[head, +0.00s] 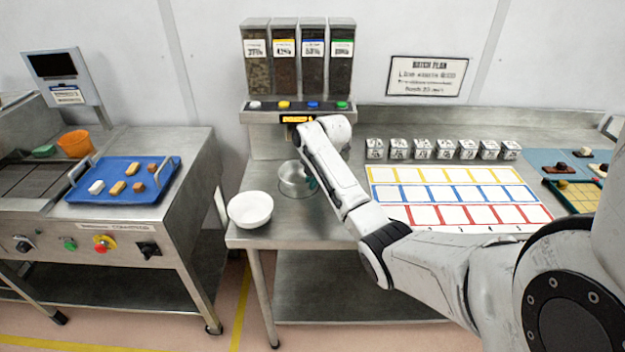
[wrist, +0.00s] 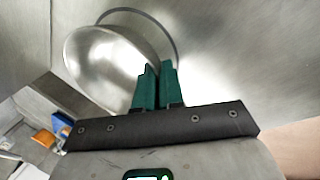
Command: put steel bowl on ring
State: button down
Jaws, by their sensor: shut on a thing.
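The steel bowl (head: 293,174) is upright under the dispenser in the head view; it also shows in the wrist view (wrist: 105,58). The ring (head: 297,197) is a thin dark circle on the steel table; its curve shows behind and right of the bowl in the wrist view (wrist: 152,14). The bowl overlaps the ring but looks off its centre in the wrist view. I cannot tell whether it touches the table. My gripper (wrist: 158,68), with green fingers, is shut on the bowl's rim; its fingertips show at the bowl's right side in the head view (head: 311,183).
A white bowl (head: 250,209) stands at the table's front left corner. The dispenser (head: 298,110) with several filled hoppers rises behind the steel bowl. White labelled cubes (head: 422,149) and a coloured grid sheet (head: 455,196) lie to the right. A blue tray (head: 150,191) is on the left counter.

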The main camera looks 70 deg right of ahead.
jog(key=shift+f, duration=0.2)
jog(key=c, duration=1.3)
grip_release()
jog(key=shift+o, duration=0.2)
jog(key=shift+r, duration=0.1)
